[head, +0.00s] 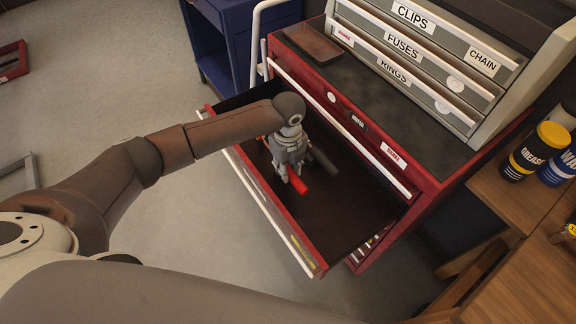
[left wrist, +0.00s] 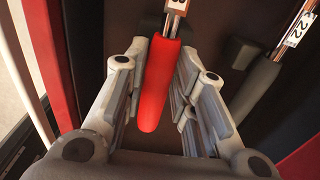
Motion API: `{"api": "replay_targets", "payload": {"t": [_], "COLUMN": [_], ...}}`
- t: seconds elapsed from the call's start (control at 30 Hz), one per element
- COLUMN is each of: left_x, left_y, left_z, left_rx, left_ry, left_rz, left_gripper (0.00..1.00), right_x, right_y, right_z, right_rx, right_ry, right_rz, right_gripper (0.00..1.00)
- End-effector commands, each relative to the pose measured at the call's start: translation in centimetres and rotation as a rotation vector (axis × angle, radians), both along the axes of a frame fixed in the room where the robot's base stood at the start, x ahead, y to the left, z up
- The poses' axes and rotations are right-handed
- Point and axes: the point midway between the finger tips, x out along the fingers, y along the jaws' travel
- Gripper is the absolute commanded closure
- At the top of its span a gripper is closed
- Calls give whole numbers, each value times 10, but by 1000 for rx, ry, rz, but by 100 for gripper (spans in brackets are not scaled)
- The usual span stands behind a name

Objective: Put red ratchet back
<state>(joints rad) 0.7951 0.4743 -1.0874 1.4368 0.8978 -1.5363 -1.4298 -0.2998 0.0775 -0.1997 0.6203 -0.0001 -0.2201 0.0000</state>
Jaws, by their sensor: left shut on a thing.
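The red ratchet (head: 297,183) is in the open drawer (head: 340,225) of the red tool cabinet, its red handle pointing to the front of the drawer. My left gripper (head: 290,170) reaches down into the drawer and is shut on the red ratchet. In the left wrist view the red handle (left wrist: 158,85) lies between the fingers, with its metal shaft running up out of the picture. I cannot tell whether the ratchet touches the drawer floor. My right gripper is not in view.
A dark-handled tool (head: 323,160) with a 22 label lies right of the ratchet. The drawer's right part is bare. Grey labelled drawers (head: 405,55) stand on the cabinet. A wooden table (head: 515,205) with a grease tub (head: 535,152) is at the right. Open floor lies left.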

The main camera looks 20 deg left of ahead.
Motion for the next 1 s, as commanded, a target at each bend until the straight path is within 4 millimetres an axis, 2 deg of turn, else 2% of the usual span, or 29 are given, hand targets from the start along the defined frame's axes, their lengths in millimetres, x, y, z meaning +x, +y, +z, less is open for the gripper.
{"api": "replay_targets", "payload": {"t": [0.63, 0.67, 0.7, 0.83, 1.0], "left_x": [0, 1, 1, 0, 0], "left_y": [0, 0, 0, 0, 0], "left_z": [-9, -9, -9, -9, -9], "left_rx": [0, 0, 0, -1, -1], "left_ry": [-1, -1, -2, -1, -1], "left_rz": [0, 0, 0, 0, 0], "left_gripper": [100, 73, 68, 51, 49], "right_x": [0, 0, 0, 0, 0], "right_y": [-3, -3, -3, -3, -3], "right_z": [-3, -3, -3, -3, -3], "right_rx": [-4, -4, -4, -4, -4], "right_ry": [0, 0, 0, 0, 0], "right_rz": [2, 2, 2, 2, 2], "right_gripper": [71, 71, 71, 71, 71]}}
